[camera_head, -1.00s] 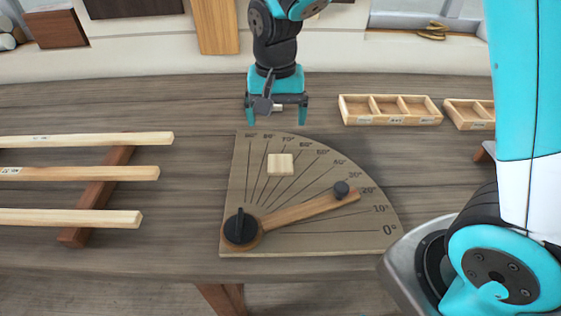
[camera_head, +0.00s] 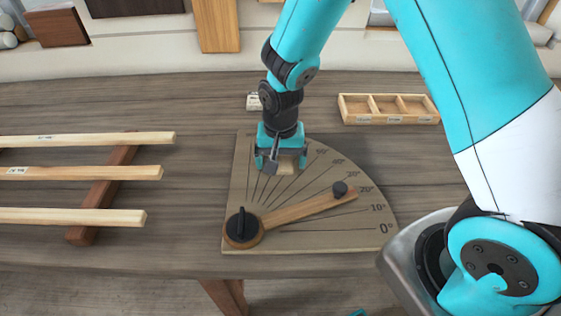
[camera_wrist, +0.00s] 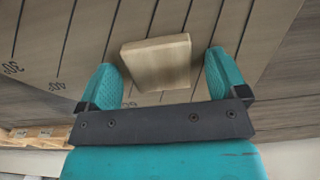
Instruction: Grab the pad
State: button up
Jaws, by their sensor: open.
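The pad is a small pale wooden block (camera_wrist: 158,63) lying on the quarter-round angle board (camera_head: 300,243). In the head view the pad (camera_head: 288,168) is mostly hidden behind my gripper. My gripper (camera_head: 281,164) is over the upper part of the board, pointing down. In the wrist view my gripper (camera_wrist: 160,85) is open, with one teal finger to each side of the pad's near end.
A wooden arm (camera_head: 305,208) with a black knob pivots on the board, pointing near 20°. Long wooden strips (camera_head: 80,172) rest on a brown support at left. A compartment tray (camera_head: 388,108) stands at back right. A small pale block (camera_head: 254,101) lies behind the board.

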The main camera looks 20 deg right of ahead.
jog(key=c, duration=1)
jog(key=shift+r, duration=0.15)
